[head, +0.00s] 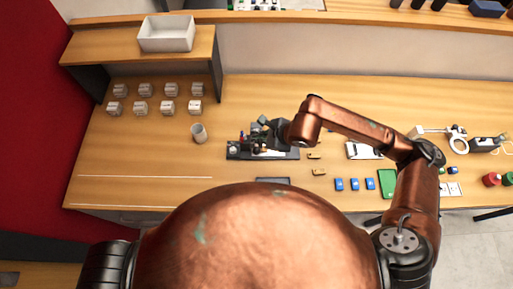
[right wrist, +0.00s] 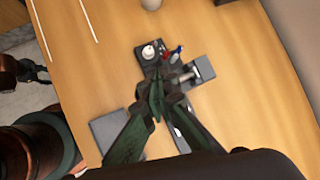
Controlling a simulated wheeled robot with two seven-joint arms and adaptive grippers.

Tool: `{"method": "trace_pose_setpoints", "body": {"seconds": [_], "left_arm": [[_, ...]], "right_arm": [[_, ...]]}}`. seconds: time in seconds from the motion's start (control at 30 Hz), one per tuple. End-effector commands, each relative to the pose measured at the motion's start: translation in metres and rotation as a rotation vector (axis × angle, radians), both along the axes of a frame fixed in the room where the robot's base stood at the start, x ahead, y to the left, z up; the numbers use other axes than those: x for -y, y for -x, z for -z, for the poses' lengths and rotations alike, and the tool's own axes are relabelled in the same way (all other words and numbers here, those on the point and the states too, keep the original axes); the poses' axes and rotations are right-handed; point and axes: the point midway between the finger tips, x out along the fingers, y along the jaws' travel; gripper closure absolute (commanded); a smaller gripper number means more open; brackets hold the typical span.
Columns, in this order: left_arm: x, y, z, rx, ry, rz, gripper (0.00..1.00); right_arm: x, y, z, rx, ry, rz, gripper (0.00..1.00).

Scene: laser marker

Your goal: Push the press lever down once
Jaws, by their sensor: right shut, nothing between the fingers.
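A small press device on a dark base plate (head: 235,154) stands at the middle of the table. In the right wrist view it shows as a dark block with a pale round knob (right wrist: 149,51), small red and blue parts (right wrist: 175,53) and a short grey bar (right wrist: 186,77) beside a black block. I cannot tell for sure which part is the press lever. My right gripper (head: 270,133) is over the device from the right. Its fingers (right wrist: 157,92) are closed together with nothing between them, and hide part of the device. I cannot tell whether they touch it. My left gripper is not in view.
A grey cup (head: 199,134) stands left of the device. Several white pieces (head: 141,106) stand in rows at the back left. Blue blocks (head: 354,184) and a green board (head: 387,183) lie to the right. A white bin (head: 167,34) sits on the shelf. The front left is mostly clear.

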Motion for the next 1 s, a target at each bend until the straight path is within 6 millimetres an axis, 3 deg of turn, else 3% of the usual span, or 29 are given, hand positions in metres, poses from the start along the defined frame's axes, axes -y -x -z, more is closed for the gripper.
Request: {"method": "trace_pose_setpoints", "body": {"seconds": [0.03,0.2,1.0], "left_arm": [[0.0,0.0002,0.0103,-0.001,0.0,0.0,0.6],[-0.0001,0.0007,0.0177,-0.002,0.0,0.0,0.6],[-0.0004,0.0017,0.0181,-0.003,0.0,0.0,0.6]], "right_arm": [[0.0001,0.0016,0.0111,-0.002,0.001,-0.001,1.0],[0.0004,0.0036,0.0181,-0.002,0.001,0.001,1.0],[0.0005,0.0039,0.0179,-0.002,0.001,0.002,1.0]]}}
